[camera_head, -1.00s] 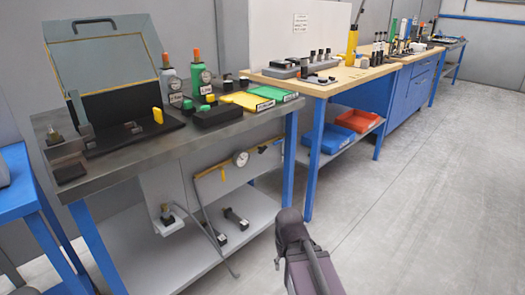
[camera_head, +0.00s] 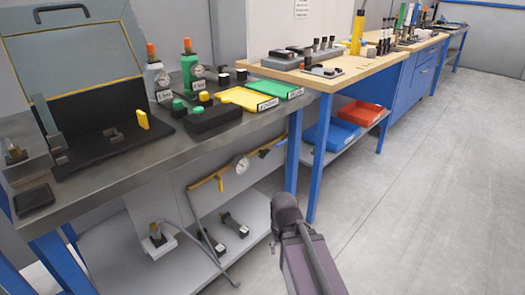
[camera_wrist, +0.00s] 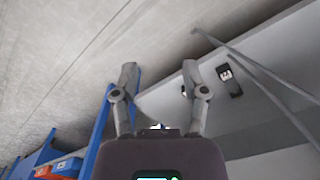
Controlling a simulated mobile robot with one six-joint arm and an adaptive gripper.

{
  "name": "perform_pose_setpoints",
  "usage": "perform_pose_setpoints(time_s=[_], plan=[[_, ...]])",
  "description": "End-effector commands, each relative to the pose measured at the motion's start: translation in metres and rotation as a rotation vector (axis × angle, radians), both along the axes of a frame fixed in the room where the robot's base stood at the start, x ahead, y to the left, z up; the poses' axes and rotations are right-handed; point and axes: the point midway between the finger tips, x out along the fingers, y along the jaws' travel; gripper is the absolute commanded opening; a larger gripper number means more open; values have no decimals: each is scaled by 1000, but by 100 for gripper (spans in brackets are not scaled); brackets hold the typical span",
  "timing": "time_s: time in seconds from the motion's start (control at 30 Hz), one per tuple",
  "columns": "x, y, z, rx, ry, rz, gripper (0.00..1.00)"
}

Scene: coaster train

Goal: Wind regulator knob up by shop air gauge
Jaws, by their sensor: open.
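A round white-faced gauge (camera_head: 241,163) sits on a yellow pipe (camera_head: 212,181) on the grey panel under the steel bench. On the bench stand a grey bottle (camera_head: 158,82) and a green bottle (camera_head: 189,70), each with an orange top and a small round dial. I cannot tell which part is the regulator knob or which dial is the shop air gauge; the labels are too small to read. My gripper (camera_wrist: 159,73) shows in the wrist view with two fingers spread and nothing between them. It is well apart from the gauge and bottles.
The steel bench (camera_head: 118,168) also holds an open case, a black box with green and yellow buttons, and yellow and green trays. Its lower shelf (camera_head: 110,262) holds small black-and-brass fittings and a bent grey rod. Blue legs (camera_head: 293,150) stand at its right. The floor (camera_head: 420,200) at right is clear.

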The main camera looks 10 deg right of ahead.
Motion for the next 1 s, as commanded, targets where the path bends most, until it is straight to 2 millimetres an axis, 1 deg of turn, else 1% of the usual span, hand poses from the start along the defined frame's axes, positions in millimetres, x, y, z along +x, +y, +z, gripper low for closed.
perform_pose_setpoints(time_s=[0.33, 0.37, 0.4, 0.57, 0.67, 0.77, 0.87, 1.0], plan=[[0, 0, 0, 0, 0, 0, 57], [0, 0, 0, 0, 0, 0, 63], [0, 0, 0, 1, 0, 0, 65], [4, 1, 1, 24, -3, -2, 65], [11, 0, 2, 66, -9, -5, 65], [23, 0, 5, 135, -21, -12, 65], [39, 2, 11, 232, -40, -21, 65], [68, 2, 25, 399, -89, -36, 65]])
